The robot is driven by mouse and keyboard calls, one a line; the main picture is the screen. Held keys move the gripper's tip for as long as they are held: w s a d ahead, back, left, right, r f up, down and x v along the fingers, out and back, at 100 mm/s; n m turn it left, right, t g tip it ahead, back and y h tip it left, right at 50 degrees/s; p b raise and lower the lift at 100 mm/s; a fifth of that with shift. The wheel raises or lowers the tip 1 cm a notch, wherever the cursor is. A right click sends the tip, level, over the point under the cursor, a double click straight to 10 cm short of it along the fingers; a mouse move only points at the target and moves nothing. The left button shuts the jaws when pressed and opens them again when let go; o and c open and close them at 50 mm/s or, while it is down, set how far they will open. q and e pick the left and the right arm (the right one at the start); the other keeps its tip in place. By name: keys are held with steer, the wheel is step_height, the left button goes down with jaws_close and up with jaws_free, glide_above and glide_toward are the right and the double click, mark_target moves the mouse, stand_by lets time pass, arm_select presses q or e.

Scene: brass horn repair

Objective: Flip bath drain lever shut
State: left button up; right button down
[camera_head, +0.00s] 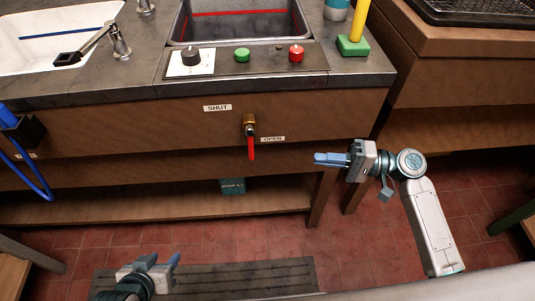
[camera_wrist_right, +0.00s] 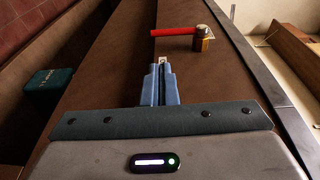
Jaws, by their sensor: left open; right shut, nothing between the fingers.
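The drain lever (camera_head: 251,147) is red and hangs down from a brass valve (camera_head: 249,122) on the wooden front below the bath (camera_head: 240,22). A SHUT label (camera_head: 217,107) is up and left of the valve, and an OPEN label (camera_head: 273,139) is just right of the lever. In the right wrist view the lever (camera_wrist_right: 172,32) extends left from the brass valve (camera_wrist_right: 202,40), beyond the fingertips. My right gripper (camera_head: 317,158) is shut and empty, pointing left, right of the lever and apart from it. My left gripper (camera_head: 163,262) is open and empty, low at the left.
A control panel with a dark knob (camera_head: 191,56), a green button (camera_head: 242,54) and a red button (camera_head: 296,53) is on the bench top. A white sink (camera_head: 40,50) is at left. A teal box (camera_head: 232,186) sits on the lower shelf. A blue hose (camera_head: 30,170) hangs at far left.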

mark_target(251, 146)
arm_select(q)
steer(key=shift+r, duration=0.15)
arm_select(e)
steer(key=shift+r, duration=0.45)
arm_select(q)
steer(key=shift+a+r+p, duration=0.2)
steer(key=shift+r+p, duration=0.15)
steer(key=shift+p, duration=0.05)
arm_select(e)
steer(key=x, duration=1.4)
steer(key=shift+r, duration=0.2)
arm_select(q)
steer(key=shift+s+f, duration=0.2)
steer(key=shift+f, duration=0.1)
arm_select(e)
steer(key=shift+y, duration=0.3)
